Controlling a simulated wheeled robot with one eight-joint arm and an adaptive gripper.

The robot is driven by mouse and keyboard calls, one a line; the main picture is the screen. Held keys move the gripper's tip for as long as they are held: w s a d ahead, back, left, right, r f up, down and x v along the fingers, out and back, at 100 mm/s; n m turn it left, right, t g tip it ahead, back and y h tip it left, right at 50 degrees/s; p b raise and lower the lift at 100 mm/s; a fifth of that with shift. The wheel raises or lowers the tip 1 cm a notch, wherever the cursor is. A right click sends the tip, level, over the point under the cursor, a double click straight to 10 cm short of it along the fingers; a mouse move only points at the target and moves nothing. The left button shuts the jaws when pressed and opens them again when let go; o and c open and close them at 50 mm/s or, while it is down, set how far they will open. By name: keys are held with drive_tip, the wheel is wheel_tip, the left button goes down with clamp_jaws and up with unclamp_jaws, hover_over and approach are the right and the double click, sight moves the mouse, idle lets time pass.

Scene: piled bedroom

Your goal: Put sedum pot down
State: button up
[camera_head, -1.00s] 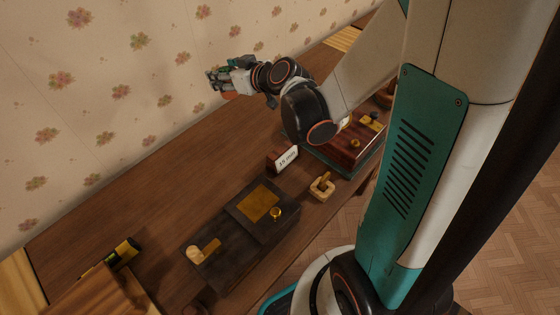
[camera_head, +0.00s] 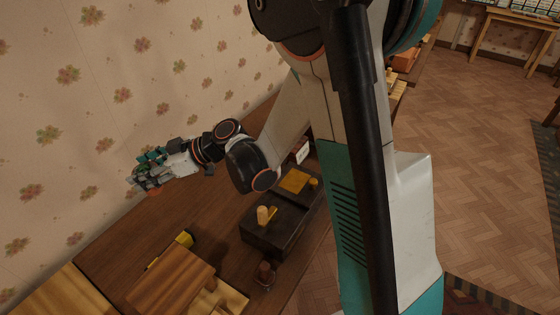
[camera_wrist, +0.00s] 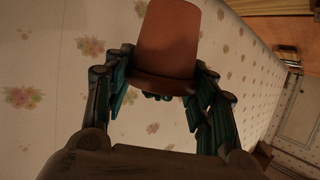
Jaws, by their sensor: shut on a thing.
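My gripper (camera_head: 140,176) is at the left in the head view, raised above the far side of the wooden table (camera_head: 205,210) near the wall. In the wrist view, the fingers of my gripper (camera_wrist: 158,90) are closed around a terracotta pot, the sedum pot (camera_wrist: 168,40). The pot's rim is toward the palm and its narrower end points away. In the head view only a small orange-brown bit of the pot shows below the fingers.
A dark box with a yellow panel (camera_head: 262,238) stands mid-table. A yellow-and-black object (camera_head: 184,239) and a wooden block-like piece (camera_head: 170,280) lie at the front left. A small reddish-brown item (camera_head: 265,272) is near the front edge. Table between gripper and dark box looks clear.

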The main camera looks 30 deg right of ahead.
drive_tip(key=s+a+n+g+y, duration=0.2)
drive_tip(key=s+a+n+g, duration=0.3)
drive_tip(key=a, duration=0.4)
drive_tip(key=n+g+h+b, duration=0.2)
drive_tip(key=n+g+b, duration=0.4)
drive_tip(key=g+b, duration=0.2)
hover_over(127, 289)
wheel_tip(127, 289, down, 19)
drive_tip(key=shift+f, duration=0.1)
drive_tip(key=shift+w+f, duration=0.1)
drive_tip(key=shift+f, duration=0.05)
drive_tip(key=o, duration=1.1)
